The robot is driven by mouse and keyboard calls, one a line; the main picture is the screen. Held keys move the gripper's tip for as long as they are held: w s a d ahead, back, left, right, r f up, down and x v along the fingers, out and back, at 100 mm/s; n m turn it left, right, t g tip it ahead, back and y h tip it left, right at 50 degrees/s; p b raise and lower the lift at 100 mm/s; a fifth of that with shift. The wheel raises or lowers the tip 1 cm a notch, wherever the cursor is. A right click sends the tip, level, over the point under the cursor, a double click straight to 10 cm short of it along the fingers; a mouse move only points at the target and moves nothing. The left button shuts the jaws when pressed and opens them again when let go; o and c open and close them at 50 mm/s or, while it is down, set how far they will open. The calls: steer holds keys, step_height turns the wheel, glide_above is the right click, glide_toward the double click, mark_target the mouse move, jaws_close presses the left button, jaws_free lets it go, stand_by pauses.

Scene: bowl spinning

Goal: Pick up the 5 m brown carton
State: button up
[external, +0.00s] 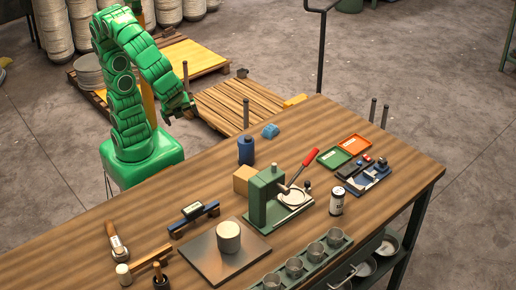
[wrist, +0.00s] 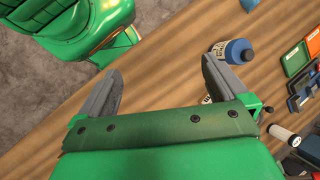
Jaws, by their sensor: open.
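The brown carton (external: 243,179) is a small plain box on the wooden table, just behind and left of the green press (external: 267,198), which partly covers it. I cannot make out the carton in the wrist view, and any print on it is too small to read. My gripper (external: 182,107) is at the end of the green arm, raised near the table's back edge, up and to the left of the carton and apart from it. In the wrist view my gripper (wrist: 160,75) is open, with bare wood between its grey fingers.
A blue bottle (external: 246,150) stands right behind the carton; it also shows in the wrist view (wrist: 238,52). A blue lump (external: 270,131), a green tray (external: 334,158) and an orange tray (external: 352,146) lie beyond. A metal plate (external: 205,259) bears a pale cylinder (external: 229,236) in front.

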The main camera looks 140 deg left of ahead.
steer(key=w+a+m+y, duration=0.4)
steer(key=w+m, duration=0.1)
steer(key=w, duration=0.6)
steer(key=m+y, duration=0.4)
steer(key=m, duration=0.2)
glide_above(246, 175)
steer(key=d, duration=0.6)
steer(key=shift+y, duration=0.3)
steer(key=f, duration=1.7)
steer(key=shift+w+a+f, duration=0.15)
steer(key=shift+w+f, duration=0.05)
steer(key=shift+f, duration=0.05)
steer(key=shift+x, duration=3.9)
steer(key=shift+w, duration=0.1)
steer(key=shift+c, duration=0.3)
steer(key=c, duration=1)
steer(key=shift+r, duration=0.1)
steer(key=shift+c, duration=0.2)
